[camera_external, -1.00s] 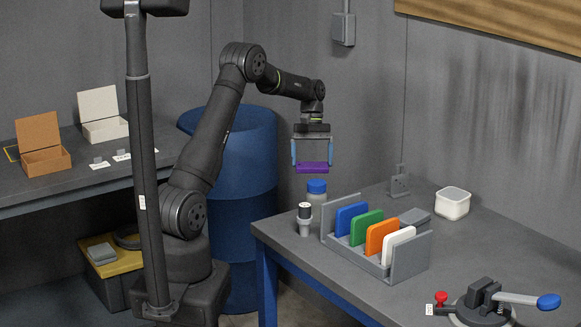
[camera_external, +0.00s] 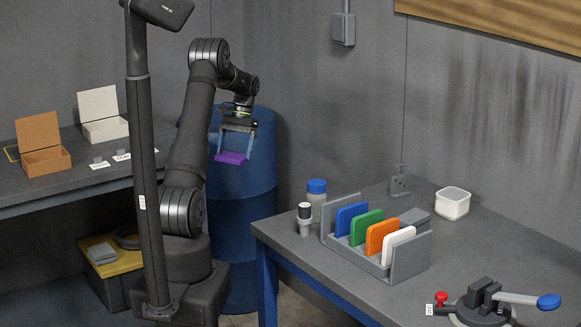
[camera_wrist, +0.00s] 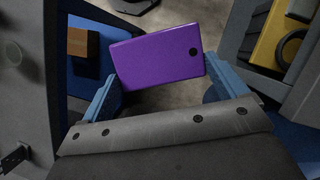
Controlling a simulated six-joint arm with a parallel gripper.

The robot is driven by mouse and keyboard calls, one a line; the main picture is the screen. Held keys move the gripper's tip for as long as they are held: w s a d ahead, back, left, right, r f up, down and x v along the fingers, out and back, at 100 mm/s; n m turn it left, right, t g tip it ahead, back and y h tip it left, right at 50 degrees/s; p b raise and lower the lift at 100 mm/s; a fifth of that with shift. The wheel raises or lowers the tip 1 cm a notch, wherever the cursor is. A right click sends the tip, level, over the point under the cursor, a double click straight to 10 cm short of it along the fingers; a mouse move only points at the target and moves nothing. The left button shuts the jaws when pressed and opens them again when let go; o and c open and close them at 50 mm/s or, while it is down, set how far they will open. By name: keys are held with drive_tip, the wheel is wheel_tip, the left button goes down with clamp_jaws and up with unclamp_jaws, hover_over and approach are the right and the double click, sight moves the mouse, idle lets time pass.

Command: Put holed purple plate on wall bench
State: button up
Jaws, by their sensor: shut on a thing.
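The purple plate (camera_external: 231,158) hangs in the air in front of the blue drum, held between the blue fingers of my gripper (camera_external: 235,150). In the wrist view the plate (camera_wrist: 155,58) lies slightly tilted across the fingers, with a small round hole near its right end. My gripper is shut on the plate's edges. A grey bench (camera_external: 75,188) stands along the wall at the left, which looks like the wall bench. It bears an open brown box (camera_external: 45,162), an open white box (camera_external: 104,129) and small label cards (camera_external: 100,166).
The blue drum (camera_external: 262,175) stands behind my arm. The right bench (camera_external: 330,262) bears a rack (camera_external: 412,258) with blue, green, orange and white plates, a blue-capped jar (camera_external: 317,196), a white tub (camera_external: 453,204) and a clamp (camera_external: 485,302). The left bench's front strip looks clear.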

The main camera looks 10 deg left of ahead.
wheel_tip(320, 180, up, 5)
drive_tip(key=shift+f, duration=0.1)
drive_tip(key=d+m+t+y, duration=0.3)
drive_tip(key=d+m, duration=0.7)
drive_tip(key=d, duration=1.4)
drive_tip(key=s+d+m+t, duration=0.1)
drive_tip(key=s+d+m, duration=0.3)
drive_tip(key=d, duration=0.5)
drive_tip(key=s+d+f+m+t, duration=0.1)
drive_tip(key=s+d+m+t, duration=0.2)
drive_tip(key=d, duration=0.5)
drive_tip(key=s+d+m, duration=0.4)
drive_tip(key=d+m, duration=0.1)
drive_tip(key=d, duration=0.4)
drive_tip(key=s+d+m+t+h, duration=0.2)
drive_tip(key=s+d+m+h, duration=0.2)
drive_tip(key=s+d+m, duration=1.1)
drive_tip(key=s+d+m+h, duration=0.15)
drive_tip(key=s+d, duration=0.25)
drive_tip(key=s, duration=0.5)
drive_tip(key=s+d+m+g+h, duration=0.15)
drive_tip(key=s+d, duration=0.25)
drive_tip(key=s, duration=0.6)
drive_tip(key=s+d+m+h, duration=0.15)
drive_tip(key=s+d, duration=0.25)
drive_tip(key=s, duration=0.5)
drive_tip(key=shift+y, duration=0.45)
drive_tip(key=f, duration=0.8)
drive_tip(key=shift+a, duration=0.2)
drive_tip(key=shift+f, duration=2.15)
